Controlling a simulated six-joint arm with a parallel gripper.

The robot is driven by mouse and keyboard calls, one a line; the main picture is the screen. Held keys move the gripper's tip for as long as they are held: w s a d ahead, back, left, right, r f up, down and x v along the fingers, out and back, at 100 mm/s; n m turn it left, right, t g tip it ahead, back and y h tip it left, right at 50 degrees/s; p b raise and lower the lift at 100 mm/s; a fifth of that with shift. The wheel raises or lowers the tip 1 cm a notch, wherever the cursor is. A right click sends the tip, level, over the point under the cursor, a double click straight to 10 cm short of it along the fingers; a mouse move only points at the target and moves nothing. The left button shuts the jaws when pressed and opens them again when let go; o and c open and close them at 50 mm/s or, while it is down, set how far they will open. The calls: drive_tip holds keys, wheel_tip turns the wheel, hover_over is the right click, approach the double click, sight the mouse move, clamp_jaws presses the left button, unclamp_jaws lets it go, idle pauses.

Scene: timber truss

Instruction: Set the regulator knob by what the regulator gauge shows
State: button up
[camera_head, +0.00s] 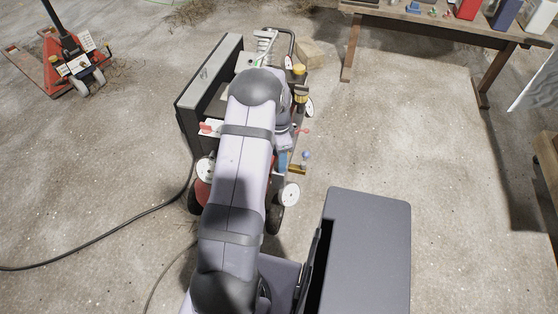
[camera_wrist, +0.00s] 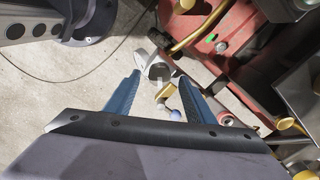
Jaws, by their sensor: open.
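The machine stands in the middle of the head view, largely covered by my arm. My gripper (camera_wrist: 160,79) is open in the wrist view, its two blue fingers apart with nothing held. Beyond and between the fingertips is a small brass fitting (camera_wrist: 165,91) with a blue ball end (camera_wrist: 176,115); contact cannot be told. The blue ball (camera_head: 306,155) also shows right of my arm in the head view. A yellow and black knob-like part (camera_head: 301,96) sits on the machine's right side; I cannot tell if it is the regulator knob. No regulator gauge reading is legible.
White discs (camera_head: 290,194) show around the machine. A dark hose (camera_head: 120,233) runs across the floor at left. A grey box (camera_head: 370,235) stands at lower right. A workbench (camera_head: 440,22) is at upper right, a red pallet jack (camera_head: 75,68) at upper left. Floor at right is clear.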

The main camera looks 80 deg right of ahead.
drive_tip(key=shift+r, duration=2.45)
drive_tip(key=n, duration=0.3)
drive_tip(key=shift+d, duration=0.15)
drive_tip(key=shift+a+f+n, duration=0.2)
drive_tip(key=shift+n, duration=0.7)
drive_tip(key=a+f+n+y, duration=0.3)
drive_tip(key=a+n, duration=0.4)
drive_tip(key=a, duration=0.9)
drive_tip(key=w+a+r+n+h, duration=0.1)
drive_tip(key=w+a+r+n, duration=0.45)
drive_tip(key=a, duration=0.55)
drive_tip(key=w+a+r+n+h, duration=0.1)
drive_tip(key=w+a+r+n, duration=0.4)
drive_tip(key=a, duration=0.6)
drive_tip(key=w+a+r+n+h, duration=0.1)
drive_tip(key=w+a+r+n, duration=0.3)
drive_tip(key=w+a+n, duration=0.45)
wheel_tip(320, 180, up, 20)
drive_tip(key=s+a+m+p, duration=0.1)
drive_tip(key=a+p, duration=0.1)
drive_tip(key=p, duration=1.9)
drive_tip(key=shift+s+a+r, duration=0.15)
drive_tip(key=shift+s+r, duration=0.1)
drive_tip(key=shift+s, duration=0.1)
